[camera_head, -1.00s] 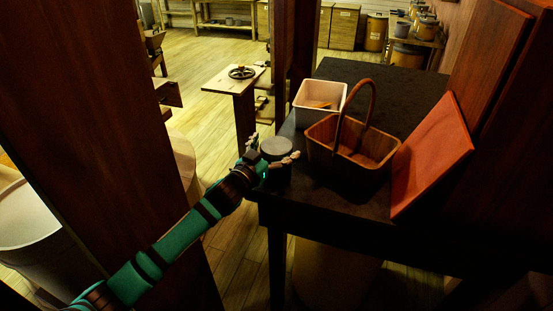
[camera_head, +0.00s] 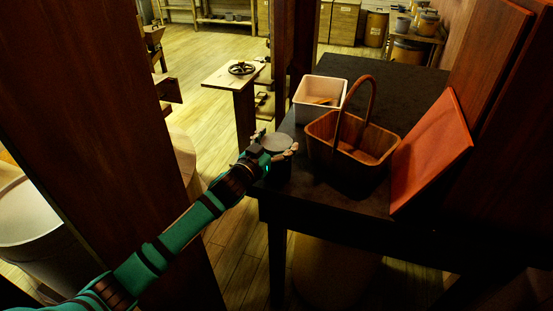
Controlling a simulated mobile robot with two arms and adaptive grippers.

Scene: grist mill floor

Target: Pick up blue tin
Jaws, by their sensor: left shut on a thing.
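A round tin (camera_head: 278,143) with a grey lid is at the near left corner of the dark table (camera_head: 400,78). Its side is mostly in shadow, and I cannot make out a clear blue. My left gripper (camera_head: 275,150) comes in from the lower left, with one finger on each side of the tin, and is shut on it. I cannot tell whether the tin's base touches the table. My right gripper is not in view.
A wooden basket (camera_head: 321,154) with a tall handle stands right of the tin. A white bin (camera_head: 301,110) is behind. An orange-red board (camera_head: 430,155) leans at the right. A dark post (camera_head: 90,130) stands close to my left arm.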

